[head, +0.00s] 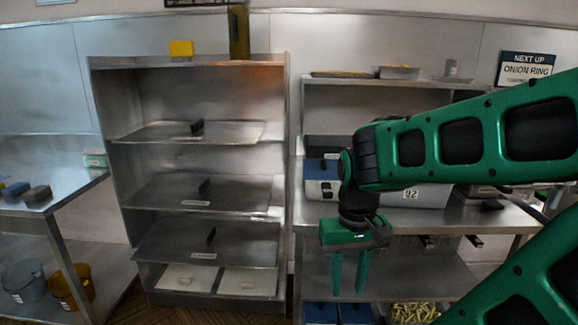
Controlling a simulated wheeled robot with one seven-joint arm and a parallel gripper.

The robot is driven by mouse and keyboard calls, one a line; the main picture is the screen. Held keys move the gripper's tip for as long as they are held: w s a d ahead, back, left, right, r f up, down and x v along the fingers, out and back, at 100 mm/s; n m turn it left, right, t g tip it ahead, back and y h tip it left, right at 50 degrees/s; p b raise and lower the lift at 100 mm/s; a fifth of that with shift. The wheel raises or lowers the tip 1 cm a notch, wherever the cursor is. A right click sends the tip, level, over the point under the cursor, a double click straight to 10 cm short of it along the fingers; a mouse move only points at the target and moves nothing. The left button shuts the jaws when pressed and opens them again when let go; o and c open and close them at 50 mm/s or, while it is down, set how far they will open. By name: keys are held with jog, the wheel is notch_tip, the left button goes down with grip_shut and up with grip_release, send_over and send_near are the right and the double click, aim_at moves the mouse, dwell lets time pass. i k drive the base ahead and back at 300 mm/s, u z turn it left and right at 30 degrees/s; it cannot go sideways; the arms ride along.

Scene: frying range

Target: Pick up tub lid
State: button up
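My gripper (350,272) hangs fingers down at the right of centre, in front of the steel counter. Its two green fingers are apart with nothing between them. I cannot tell for sure which thing is the tub lid. Two pale flat panels with small handles, a left one (176,285) and a right one (262,272), lie side by side at the bottom of the shelf unit, left of my gripper. Flat steel sheets with black upright grips lie on the shelves above: a top one (235,133), a middle one (245,190) and a lower one (255,240).
A steel shelf unit (110,165) stands left of centre. A steel table (75,195) at left holds dark blocks, with a grey tub (25,285) and an orange tub (62,290) below. A boxy appliance (320,188) is behind my arm. Blue bins (320,313) sit low.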

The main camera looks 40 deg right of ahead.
aim_at(313, 169)
jog(key=z, duration=0.5)
jog(key=i, duration=1.25)
jog(key=z, duration=0.85)
